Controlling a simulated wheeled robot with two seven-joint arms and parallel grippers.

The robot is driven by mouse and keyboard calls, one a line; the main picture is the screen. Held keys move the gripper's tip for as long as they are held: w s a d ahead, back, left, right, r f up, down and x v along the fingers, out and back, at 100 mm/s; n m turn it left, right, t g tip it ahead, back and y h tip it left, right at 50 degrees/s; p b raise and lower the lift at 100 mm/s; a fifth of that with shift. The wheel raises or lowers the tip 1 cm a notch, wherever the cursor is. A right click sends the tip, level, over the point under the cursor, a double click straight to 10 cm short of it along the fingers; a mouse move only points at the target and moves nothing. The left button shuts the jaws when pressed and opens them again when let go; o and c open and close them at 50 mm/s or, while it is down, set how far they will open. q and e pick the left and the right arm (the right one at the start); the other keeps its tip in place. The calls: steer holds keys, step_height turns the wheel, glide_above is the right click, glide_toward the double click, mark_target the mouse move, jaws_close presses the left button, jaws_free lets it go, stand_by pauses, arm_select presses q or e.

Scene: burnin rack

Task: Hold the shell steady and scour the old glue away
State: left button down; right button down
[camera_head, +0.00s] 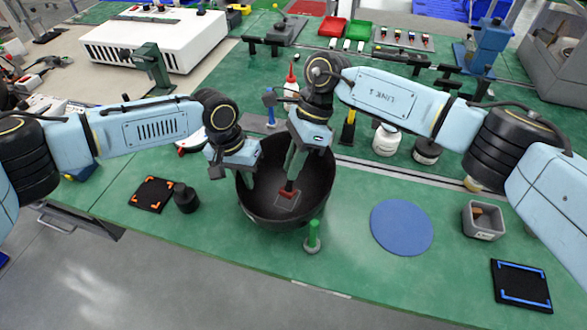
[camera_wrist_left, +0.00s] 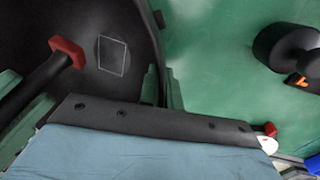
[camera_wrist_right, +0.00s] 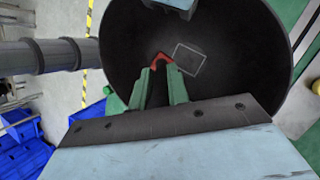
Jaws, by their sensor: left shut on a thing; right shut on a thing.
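The shell (camera_head: 262,212) is a large dark bowl near the bench's front edge. It also shows in the left wrist view (camera_wrist_left: 120,15) and right wrist view (camera_wrist_right: 235,95). My left gripper (camera_head: 238,163) is shut on its left rim, one finger either side of the wall. My right gripper (camera_head: 291,172) reaches into the bowl, shut on a dark-handled tool with a red head (camera_wrist_right: 164,60). The head is low inside the bowl, beside a square patch with a pale outline (camera_wrist_left: 112,55). I cannot tell whether the head touches the surface.
An orange-cornered mat (camera_head: 152,194) and a black cylinder (camera_head: 187,198) lie left of the bowl. A blue disc (camera_head: 402,227), grey bin (camera_head: 483,205) and blue-cornered mat (camera_head: 521,285) are right. Jars (camera_head: 385,140) stand behind.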

steer(key=shift+r, duration=0.95)
arm_select(q)
steer(key=c, duration=1.5)
jaws_free()
steer(key=r, duration=0.4)
steer(key=a+r, duration=0.1)
steer(key=r, duration=0.3)
steer(key=a+r, duration=0.1)
steer(key=r, duration=0.2)
steer(key=shift+w+r, duration=0.35)
steer(key=shift+r, duration=0.05)
arm_select(e)
steer(key=shift+r, duration=0.1)
